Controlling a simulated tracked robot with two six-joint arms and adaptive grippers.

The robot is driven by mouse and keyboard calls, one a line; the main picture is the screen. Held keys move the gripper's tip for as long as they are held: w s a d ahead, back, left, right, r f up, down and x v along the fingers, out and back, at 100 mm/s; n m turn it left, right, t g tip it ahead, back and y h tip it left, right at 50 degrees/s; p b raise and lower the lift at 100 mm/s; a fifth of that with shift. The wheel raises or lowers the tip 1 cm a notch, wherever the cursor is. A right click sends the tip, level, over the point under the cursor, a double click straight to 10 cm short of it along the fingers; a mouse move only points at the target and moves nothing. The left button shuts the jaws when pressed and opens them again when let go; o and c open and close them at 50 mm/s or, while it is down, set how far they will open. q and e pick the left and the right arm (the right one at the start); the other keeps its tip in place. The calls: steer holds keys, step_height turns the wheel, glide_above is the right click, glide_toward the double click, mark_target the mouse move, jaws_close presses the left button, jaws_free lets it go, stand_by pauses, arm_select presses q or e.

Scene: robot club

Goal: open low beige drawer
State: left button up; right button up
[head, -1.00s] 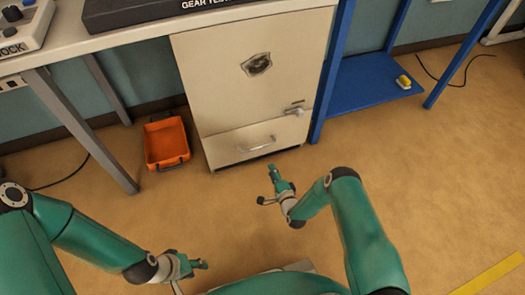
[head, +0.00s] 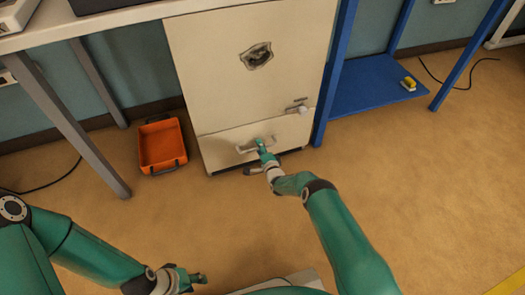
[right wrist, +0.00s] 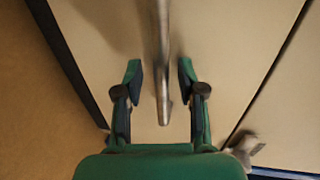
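The low beige drawer (head: 222,155) is the bottom front of the beige cabinet and looks closed. Its pale bar handle (head: 246,148) is partly hidden by my right gripper (head: 262,152), which is at the handle. In the right wrist view, the handle (right wrist: 158,55) runs between the two fingers of my right gripper (right wrist: 160,82). The fingers are open, with a gap on each side of the handle. My left gripper (head: 194,279) is low in the head view, away from the cabinet; its opening cannot be made out.
The upper cabinet door (head: 220,80) has a badge and a latch (head: 298,108) above the drawer. An orange bin (head: 161,146) stands on the floor to the left. A blue rack shelf (head: 370,90) stands to the right. The floor in front is clear.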

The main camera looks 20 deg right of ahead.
steer(key=shift+w, duration=0.15)
jaws_close()
